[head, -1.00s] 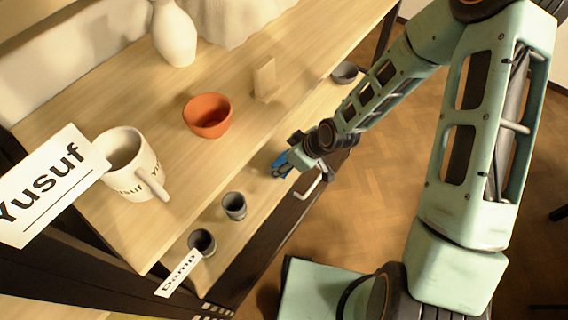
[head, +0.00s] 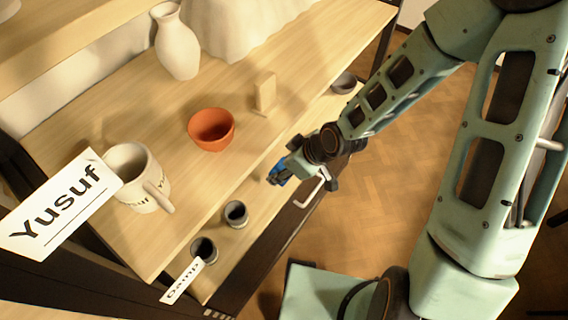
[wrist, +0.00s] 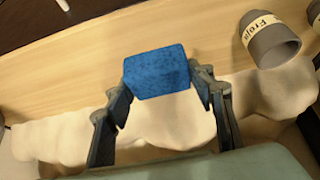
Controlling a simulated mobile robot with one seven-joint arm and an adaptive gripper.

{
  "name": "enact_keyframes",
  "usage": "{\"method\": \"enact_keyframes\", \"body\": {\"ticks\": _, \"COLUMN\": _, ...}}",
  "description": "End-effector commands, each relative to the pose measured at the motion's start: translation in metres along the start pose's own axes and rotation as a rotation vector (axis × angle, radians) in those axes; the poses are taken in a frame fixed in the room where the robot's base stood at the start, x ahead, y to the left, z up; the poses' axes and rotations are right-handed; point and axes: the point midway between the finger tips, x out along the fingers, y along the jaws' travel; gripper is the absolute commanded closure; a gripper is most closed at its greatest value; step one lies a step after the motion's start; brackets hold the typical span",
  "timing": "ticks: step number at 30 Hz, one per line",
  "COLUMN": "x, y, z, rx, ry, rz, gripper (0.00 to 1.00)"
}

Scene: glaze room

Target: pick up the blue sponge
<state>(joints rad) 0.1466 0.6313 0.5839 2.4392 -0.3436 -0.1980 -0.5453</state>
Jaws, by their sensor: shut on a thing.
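The blue sponge (wrist: 157,73) is a small block held between my two gripper fingers in the wrist view. My gripper (wrist: 160,82) is shut on it, one finger against each side. In the head view my gripper (head: 288,172) is at the lower shelf, in front of the upper shelf's edge, and part of the blue sponge (head: 278,174) shows beside the fingers. The rest of the sponge is hidden by the gripper. I cannot tell whether the sponge touches the lower shelf.
Two dark cups (head: 236,213) stand on the lower shelf near a "Damp" label (head: 182,281). A grey bowl (head: 344,83) sits farther back. An orange bowl (head: 211,129), a "Yusuf" mug (head: 136,176) and a white vase (head: 176,42) stand on the upper shelf. A labelled grey cup (wrist: 268,40) is right in the wrist view.

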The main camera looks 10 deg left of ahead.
Motion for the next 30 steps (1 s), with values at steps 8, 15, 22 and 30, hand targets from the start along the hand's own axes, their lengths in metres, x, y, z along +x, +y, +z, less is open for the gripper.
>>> {"method": "enact_keyframes", "body": {"ticks": 8, "x": -0.039, "y": -0.035, "z": -0.002, "rx": 0.006, "ry": 0.003, "rz": -0.006, "gripper": 0.67}}
{"method": "enact_keyframes", "body": {"ticks": 15, "x": -0.042, "y": -0.040, "z": -0.009, "rx": 0.018, "ry": 0.019, "rz": -0.018, "gripper": 0.67}}
{"method": "enact_keyframes", "body": {"ticks": 22, "x": -0.046, "y": -0.045, "z": -0.011, "rx": 0.025, "ry": 0.023, "rz": -0.021, "gripper": 0.67}}
{"method": "enact_keyframes", "body": {"ticks": 30, "x": -0.051, "y": -0.052, "z": -0.002, "rx": 0.012, "ry": 0.006, "rz": -0.012, "gripper": 0.67}}
